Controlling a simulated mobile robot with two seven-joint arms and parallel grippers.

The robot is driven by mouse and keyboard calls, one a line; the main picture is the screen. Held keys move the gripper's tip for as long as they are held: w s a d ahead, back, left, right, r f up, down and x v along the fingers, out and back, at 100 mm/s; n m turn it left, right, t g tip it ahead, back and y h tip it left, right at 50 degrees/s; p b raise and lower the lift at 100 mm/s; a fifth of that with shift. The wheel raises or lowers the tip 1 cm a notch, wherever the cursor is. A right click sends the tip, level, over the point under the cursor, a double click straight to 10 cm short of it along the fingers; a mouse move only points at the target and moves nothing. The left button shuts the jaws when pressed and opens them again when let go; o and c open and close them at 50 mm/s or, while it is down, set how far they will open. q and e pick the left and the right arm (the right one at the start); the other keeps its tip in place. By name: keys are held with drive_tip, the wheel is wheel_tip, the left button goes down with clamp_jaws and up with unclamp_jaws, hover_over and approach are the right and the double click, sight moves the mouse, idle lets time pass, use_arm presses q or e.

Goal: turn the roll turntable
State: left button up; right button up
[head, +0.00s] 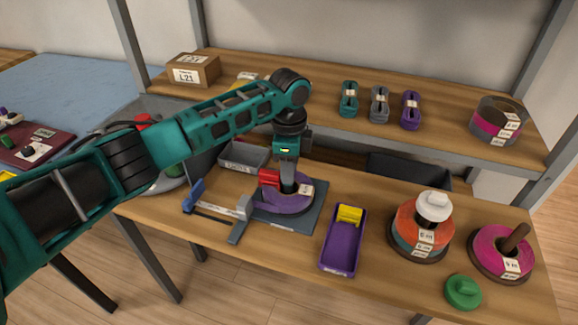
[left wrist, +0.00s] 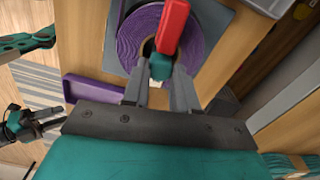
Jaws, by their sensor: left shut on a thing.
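The roll turntable is a dark grey square plate (head: 308,220) on the wooden table, bearing a purple roll (head: 300,202) with a white label. In the left wrist view the purple roll (left wrist: 133,38) shows around a pale core. A red block-like handle (head: 268,178) stands over the roll; it also shows in the left wrist view (left wrist: 172,25). My left gripper (head: 288,188) points down at the roll's middle, shut on a small teal piece (left wrist: 160,67) below the red handle. Its fingers partly hide the core. My right gripper (left wrist: 38,124) seems to show small at the left edge of the wrist view.
A grey and blue clamp-like tool (head: 213,212) lies left of the plate. A purple tray (head: 342,257) with a yellow piece is close on the right. Beyond are an orange roll (head: 418,240), a magenta roll (head: 490,255) and a green knob (head: 463,292). A shelf (head: 335,120) overhangs behind.

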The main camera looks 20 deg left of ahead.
use_arm(q)
clamp_jaws()
drive_tip(key=shift+n, duration=0.6)
drive_tip(key=shift+n+p, duration=0.5)
drive_tip(key=shift+n, duration=0.7)
drive_tip(key=shift+w+n, duration=0.1)
drive_tip(key=shift+n, duration=2.8)
drive_tip(key=shift+a+n, duration=0.1)
drive_tip(key=shift+n, duration=4.2)
drive_tip(key=shift+a+n, duration=0.1)
drive_tip(key=shift+n, duration=0.4)
